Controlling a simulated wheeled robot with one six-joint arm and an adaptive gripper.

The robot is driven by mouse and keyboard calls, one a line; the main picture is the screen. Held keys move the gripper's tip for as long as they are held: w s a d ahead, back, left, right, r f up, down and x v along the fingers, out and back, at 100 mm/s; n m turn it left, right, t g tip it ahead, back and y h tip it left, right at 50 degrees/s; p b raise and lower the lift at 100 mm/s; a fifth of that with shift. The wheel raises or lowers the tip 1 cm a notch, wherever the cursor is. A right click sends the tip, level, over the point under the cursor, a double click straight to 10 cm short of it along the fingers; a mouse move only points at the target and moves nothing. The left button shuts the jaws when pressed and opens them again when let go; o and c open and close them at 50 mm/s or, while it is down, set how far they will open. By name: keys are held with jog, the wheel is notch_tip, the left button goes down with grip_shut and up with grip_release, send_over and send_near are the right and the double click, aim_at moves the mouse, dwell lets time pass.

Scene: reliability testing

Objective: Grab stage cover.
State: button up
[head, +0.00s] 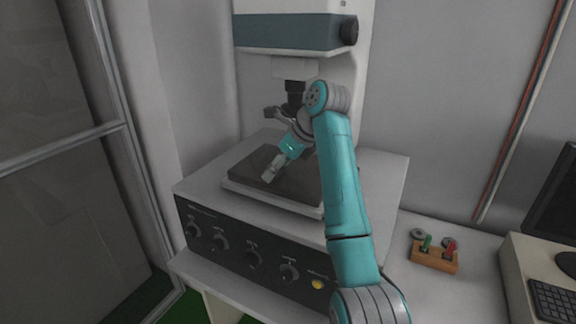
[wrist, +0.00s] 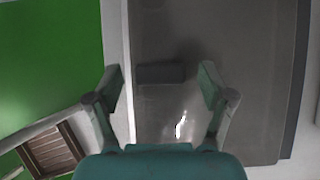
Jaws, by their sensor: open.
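The stage cover (head: 248,165) is a dark, flat, glossy slab on the pale stage of the bench instrument. In the wrist view the cover (wrist: 225,45) fills the middle and right, with a small dark block like a handle (wrist: 160,73) near its left edge. My gripper (wrist: 160,80) is open and empty. Its two fingers appear either side of the block in the picture; I cannot tell the height gap, and no contact shows. In the head view my gripper (head: 272,168) points down over the cover, and my arm hides the cover's right part.
The instrument's head (head: 295,32) and dark lens (head: 294,92) overhang the stage close to my wrist. Knobs (head: 252,258) line the front panel. A small wooden holder (head: 434,260) and a keyboard (head: 555,300) are at right. A framed glass panel (head: 60,160) stands at left.

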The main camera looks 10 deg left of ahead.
jog(key=c, duration=1.4)
jog(key=shift+r, duration=0.1)
